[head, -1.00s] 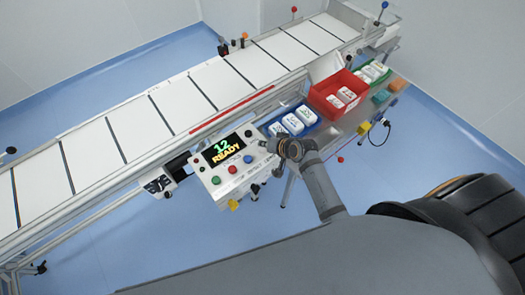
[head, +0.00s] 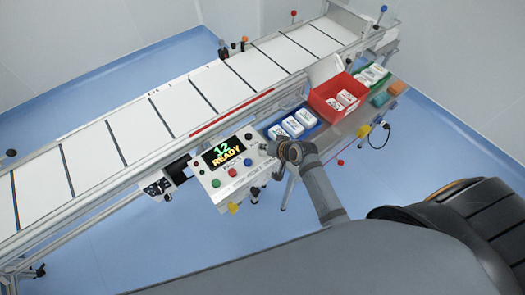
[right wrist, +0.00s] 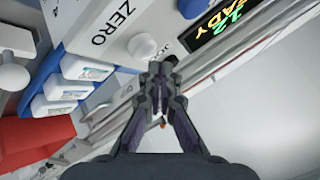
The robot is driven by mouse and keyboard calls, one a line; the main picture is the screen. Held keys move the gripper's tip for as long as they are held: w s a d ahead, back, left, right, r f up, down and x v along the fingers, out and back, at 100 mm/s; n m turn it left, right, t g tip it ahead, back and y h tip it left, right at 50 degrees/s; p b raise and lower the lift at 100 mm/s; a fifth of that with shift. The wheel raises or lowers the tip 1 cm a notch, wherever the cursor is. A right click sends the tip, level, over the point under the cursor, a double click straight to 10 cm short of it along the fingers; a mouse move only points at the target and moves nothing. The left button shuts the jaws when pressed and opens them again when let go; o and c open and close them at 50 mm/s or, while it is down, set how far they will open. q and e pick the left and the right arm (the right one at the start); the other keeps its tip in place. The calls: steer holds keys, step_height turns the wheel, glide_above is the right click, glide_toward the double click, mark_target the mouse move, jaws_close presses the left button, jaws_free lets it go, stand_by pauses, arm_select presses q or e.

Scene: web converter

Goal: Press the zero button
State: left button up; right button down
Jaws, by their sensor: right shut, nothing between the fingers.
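The control panel (head: 230,172) has a lit display (head: 223,152) reading "12 READY" and several coloured buttons. In the right wrist view a "ZERO" label (right wrist: 113,22) shows on the panel's white face, with a round pale button (right wrist: 142,46) beside it. Which button the label belongs to is not clear. My right gripper (head: 270,148) is at the panel's right edge in the head view. In the right wrist view its fingertips (right wrist: 160,66) are together and empty, just below and right of the pale button. I cannot tell whether they touch the panel. My left gripper is not in view.
A conveyor (head: 180,105) with white segments runs behind the panel. A blue bin (head: 269,128), a red bin (head: 330,108) and a green bin (head: 382,79) with white packs stand to the right. A white knob (right wrist: 12,77) is at the left of the wrist view.

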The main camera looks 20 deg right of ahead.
mark_target(264, 153)
steer(key=shift+f, duration=0.15)
steer(key=shift+f, duration=0.25)
stand_by(0.3)
steer(key=shift+f+b, duration=0.4)
steer(key=shift+f, duration=0.3)
stand_by(0.5)
steer(key=shift+r, duration=0.1)
steer(key=shift+r+p, duration=1)
steer(key=shift+p, duration=0.2)
step_height(264, 153, up, 5)
steer(key=p, duration=0.5)
steer(key=shift+r+p, duration=0.1)
steer(key=shift+p, duration=0.2)
